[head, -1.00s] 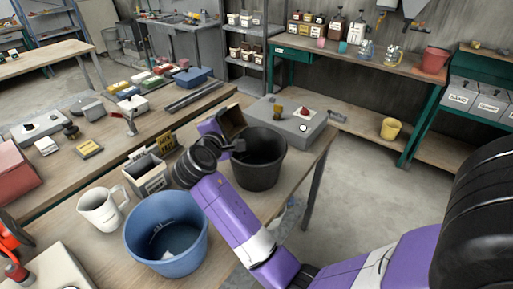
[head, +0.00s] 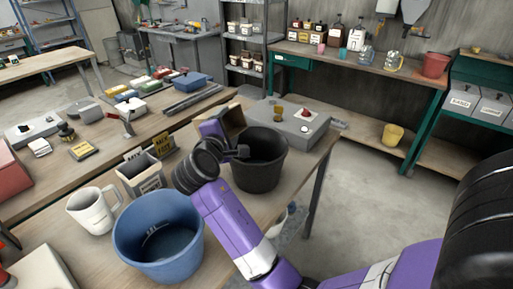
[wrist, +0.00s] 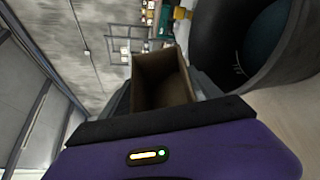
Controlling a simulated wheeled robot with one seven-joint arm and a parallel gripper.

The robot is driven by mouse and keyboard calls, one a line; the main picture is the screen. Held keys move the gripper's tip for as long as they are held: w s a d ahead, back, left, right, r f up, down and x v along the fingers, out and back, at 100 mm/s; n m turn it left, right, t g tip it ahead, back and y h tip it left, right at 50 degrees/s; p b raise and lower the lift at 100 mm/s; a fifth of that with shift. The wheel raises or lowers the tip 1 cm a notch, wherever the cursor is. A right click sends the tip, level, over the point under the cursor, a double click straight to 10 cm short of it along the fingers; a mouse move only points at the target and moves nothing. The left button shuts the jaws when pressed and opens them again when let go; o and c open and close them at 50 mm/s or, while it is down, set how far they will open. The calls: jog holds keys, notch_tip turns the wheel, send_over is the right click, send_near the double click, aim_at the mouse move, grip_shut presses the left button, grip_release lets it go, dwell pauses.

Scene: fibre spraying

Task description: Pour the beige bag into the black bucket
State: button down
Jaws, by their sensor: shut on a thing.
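My gripper (wrist: 163,96) is shut on the beige bag (wrist: 160,75), with a dark finger on each side. In the wrist view the bag's open mouth shows brown inner walls, with no material visible; its bottom is in shadow. In the head view the bag (head: 235,116) is above the back left rim of the black bucket (head: 260,174), partly behind my purple wrist. The bucket stands upright on the wooden table. Part of my gripper overlaps its left rim; I cannot tell if they touch. A large dark bucket (wrist: 212,42) fills the wrist view's upper right.
A blue bucket (head: 158,248), a white jug (head: 92,211) and a grey bin (head: 141,178) stand on the table left of my arm. A grey slab (head: 300,132) with small items lies behind the black bucket. Open floor (head: 360,190) lies to the right.

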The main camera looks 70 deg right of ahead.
jog(key=shift+s+f+m+b, duration=0.1)
jog(key=shift+f+m+b, duration=0.2)
jog(key=shift+b, duration=0.85)
jog(key=shift+s+d, duration=0.25)
jog(key=shift+d, duration=0.25)
jog(key=shift+s+d, duration=0.2)
jog(key=shift+d, duration=0.25)
jog(key=s+d+f+m+h, duration=0.1)
jog(key=s+d, duration=0.2)
jog(key=d, duration=0.5)
jog(key=shift+s+m+t+b, duration=0.3)
jog(key=shift+s+b, duration=0.05)
jog(key=shift+b, duration=0.1)
jog(key=shift+s+m+h+b, duration=0.25)
jog(key=shift+m+h+b, duration=0.25)
jog(key=shift+b, duration=0.75)
jog(key=shift+s+r+m+h+b, duration=0.3)
jog(key=shift+r+m+b, duration=0.6)
jog(key=shift+b, duration=0.3)
jog(key=shift+s+a+f+m+h+b, duration=0.15)
jog(key=shift+m+b, duration=0.25)
jog(key=shift+b, duration=0.55)
jog(key=shift+s+d+r+m+h+b, duration=0.15)
jog(key=shift+m+h+b, duration=0.2)
jog(key=shift+b, duration=0.6)
